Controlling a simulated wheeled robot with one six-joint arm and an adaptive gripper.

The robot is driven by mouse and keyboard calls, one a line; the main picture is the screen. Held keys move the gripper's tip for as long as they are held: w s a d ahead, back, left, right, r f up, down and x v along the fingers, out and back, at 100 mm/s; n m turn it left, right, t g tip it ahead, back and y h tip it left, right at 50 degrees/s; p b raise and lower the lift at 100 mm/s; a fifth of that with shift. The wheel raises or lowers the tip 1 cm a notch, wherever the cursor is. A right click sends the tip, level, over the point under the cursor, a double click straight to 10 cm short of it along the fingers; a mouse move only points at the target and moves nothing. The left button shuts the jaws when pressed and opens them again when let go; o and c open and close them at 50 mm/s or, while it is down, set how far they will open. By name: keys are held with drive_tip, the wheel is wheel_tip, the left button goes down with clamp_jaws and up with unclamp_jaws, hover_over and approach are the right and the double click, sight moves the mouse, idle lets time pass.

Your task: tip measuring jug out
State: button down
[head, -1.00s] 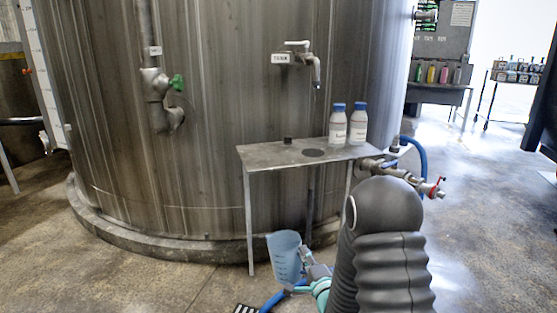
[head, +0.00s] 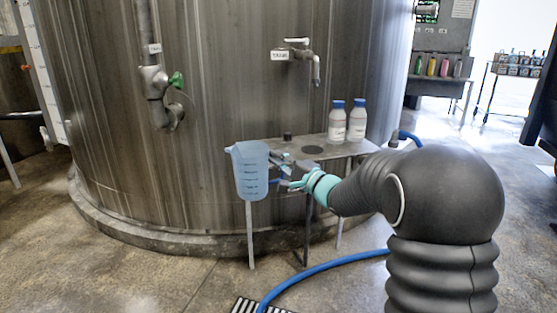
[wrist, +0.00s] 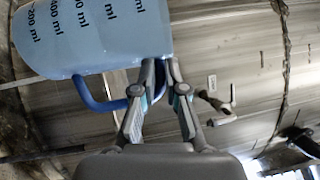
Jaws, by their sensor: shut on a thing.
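The measuring jug (head: 250,172) is translucent light blue with dark graduation marks. In the head view it stands upright in the air in front of the left end of the small metal table. In the wrist view the jug (wrist: 95,35) fills the upper left, with its blue handle (wrist: 105,103) reaching to my fingers. My gripper (head: 284,180) is to the right of the jug and shut on its handle. The fingers (wrist: 160,75) show close together in the wrist view. The inside of the jug cannot be seen well enough to tell its contents.
The metal table (head: 270,152) carries two white bottles with blue caps (head: 347,122). A tap (head: 300,58) sticks out of the large steel tank (head: 220,90) above it. A floor grate (head: 258,305) and a blue hose (head: 320,270) lie below; the floor at left is clear.

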wheel_tip(320, 180, down, 2)
drive_tip(key=n+g+y+b, duration=0.1)
drive_tip(key=n+y+b, duration=0.2)
drive_tip(key=n+b, duration=0.2)
drive_tip(key=n+g+y+b, duration=0.2)
drive_tip(key=n+y+b, duration=0.2)
drive_tip(key=n, duration=0.2)
drive_tip(key=n+g+y+b, duration=0.2)
drive_tip(key=n+y+b, duration=0.1)
drive_tip(key=n+b, duration=0.2)
drive_tip(key=shift+s+f+n+y+b, duration=0.1)
drive_tip(key=shift+n+y+b, duration=0.2)
drive_tip(key=shift+n, duration=0.1)
drive_tip(key=n+g+y, duration=0.1)
drive_tip(key=n+g, duration=0.2)
drive_tip(key=shift+s+n+y, duration=0.15)
drive_tip(key=shift+n+y, duration=0.15)
drive_tip(key=shift+s+f+n+g+y, duration=0.1)
drive_tip(key=shift+f+n+g+y, duration=0.05)
drive_tip(key=shift+n+g, duration=0.9)
drive_tip(key=shift+s+f+n+g+y, duration=0.1)
drive_tip(key=shift+n+g, duration=1)
drive_tip(key=shift+s+f+n+g+y, duration=0.1)
drive_tip(key=shift+f+n+g+y, duration=0.05)
drive_tip(key=shift+n+g, duration=0.9)
